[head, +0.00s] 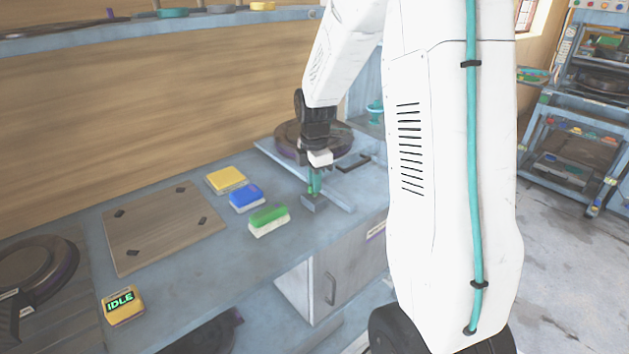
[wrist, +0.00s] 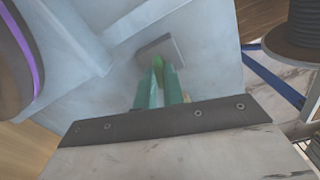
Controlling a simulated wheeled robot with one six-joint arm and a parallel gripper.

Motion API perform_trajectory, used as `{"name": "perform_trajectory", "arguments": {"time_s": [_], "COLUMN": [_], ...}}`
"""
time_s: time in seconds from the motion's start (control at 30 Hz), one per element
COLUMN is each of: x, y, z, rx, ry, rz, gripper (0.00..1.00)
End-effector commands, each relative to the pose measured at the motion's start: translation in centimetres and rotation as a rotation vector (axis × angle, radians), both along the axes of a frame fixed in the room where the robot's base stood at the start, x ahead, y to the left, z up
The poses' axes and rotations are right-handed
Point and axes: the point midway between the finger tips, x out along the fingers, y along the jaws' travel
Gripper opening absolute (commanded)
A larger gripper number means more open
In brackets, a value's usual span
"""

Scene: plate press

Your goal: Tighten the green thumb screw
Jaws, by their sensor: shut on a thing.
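My gripper (head: 315,188) points down over a small grey block (head: 313,203) at the front right of the bench. In the wrist view its teal fingers (wrist: 159,82) are closed on the green thumb screw (wrist: 158,64), which stands at the grey block's near edge. The fingers hide most of the screw. In the head view I cannot tell the screw from the fingers. A round dark press plate (head: 290,138) sits behind my gripper on a pale base.
Yellow (head: 227,179), blue (head: 246,197) and green (head: 268,220) sponge-like blocks lie left of my gripper. A wooden board (head: 160,228) lies farther left. A yellow box (head: 122,305) reads IDLE beside another round plate (head: 35,268). A dark handle (head: 354,163) is close on the right.

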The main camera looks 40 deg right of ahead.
Motion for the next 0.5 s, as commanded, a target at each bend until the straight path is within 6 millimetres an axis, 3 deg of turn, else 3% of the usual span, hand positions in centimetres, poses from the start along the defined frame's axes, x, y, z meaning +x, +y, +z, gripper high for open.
{"name": "perform_trajectory", "arguments": {"time_s": [0.5], "x": [0.06], "y": [-0.01], "z": [0.08], "rx": [-0.001], "ry": [-0.002], "rz": [-0.491], "gripper": [0.0]}}
